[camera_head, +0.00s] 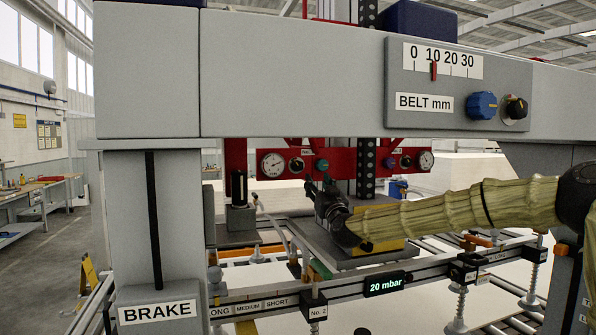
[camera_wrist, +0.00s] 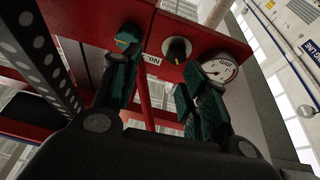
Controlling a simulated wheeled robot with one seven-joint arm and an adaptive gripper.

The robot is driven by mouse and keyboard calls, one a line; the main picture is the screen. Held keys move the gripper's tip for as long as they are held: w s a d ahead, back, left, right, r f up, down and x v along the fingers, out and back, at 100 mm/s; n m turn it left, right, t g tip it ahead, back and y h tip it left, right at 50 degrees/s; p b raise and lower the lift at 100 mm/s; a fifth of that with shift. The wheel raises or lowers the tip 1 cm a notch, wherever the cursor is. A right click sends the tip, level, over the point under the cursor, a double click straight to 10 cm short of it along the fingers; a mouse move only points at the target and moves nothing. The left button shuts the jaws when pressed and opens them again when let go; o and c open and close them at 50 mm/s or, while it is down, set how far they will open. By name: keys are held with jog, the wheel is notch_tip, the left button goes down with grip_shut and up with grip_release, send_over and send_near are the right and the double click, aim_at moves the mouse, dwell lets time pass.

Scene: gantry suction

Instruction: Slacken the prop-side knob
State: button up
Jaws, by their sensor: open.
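No knob in view is labelled prop-side, so I cannot tell which one the task names. A red panel (camera_head: 343,159) carries a left group with a dark knob (camera_head: 296,164) and a teal knob (camera_head: 321,165), and a right group with a dark knob (camera_head: 405,161) and a teal knob (camera_head: 389,162). My gripper (camera_head: 314,184) is open and empty, low in front of the panel. In the wrist view its teal-padded fingers (camera_wrist: 155,82) stand apart. A black-and-yellow knob (camera_wrist: 178,50) shows beyond them, and a teal knob (camera_wrist: 127,40) is partly behind the left finger.
A grey beam (camera_head: 290,75) crosses above, with a blue knob (camera_head: 481,105) and a dark knob (camera_head: 516,108) by the belt scale. A perforated column (camera_head: 366,170) stands behind my gripper. A rail (camera_head: 340,297) with suction cups runs below. A brake post (camera_head: 157,230) stands left.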

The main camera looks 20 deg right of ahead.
aim_at(298, 168)
jog(key=shift+y, duration=0.4)
jog(key=w+a+p, duration=0.1)
jog(key=w, duration=0.1)
jog(key=w+a+r+p, duration=0.1)
jog(key=w, duration=0.1)
jog(key=w+a+r+p, duration=0.1)
jog(key=w+a, duration=0.1)
jog(key=shift+w+r, duration=0.1)
jog(key=shift+w, duration=0.2)
jog(key=shift+w+d+r+p, duration=0.65)
jog(key=shift+d+r+p, duration=0.1)
jog(key=shift+r, duration=0.3)
jog(key=shift+w+a+f, duration=0.25)
jog(key=shift+w+a, duration=0.3)
jog(key=shift+w, duration=0.3)
jog(key=shift+s+d+r, duration=0.15)
jog(key=shift+s+d, duration=0.15)
jog(key=shift+s, duration=0.05)
jog(key=shift+d, duration=0.1)
jog(key=c, duration=0.3)
jog(key=shift+a, duration=0.2)
jog(key=c, duration=0.4)
jog(key=shift+d, duration=0.2)
jog(key=shift+c, duration=0.2)
jog(key=shift+a, duration=0.1)
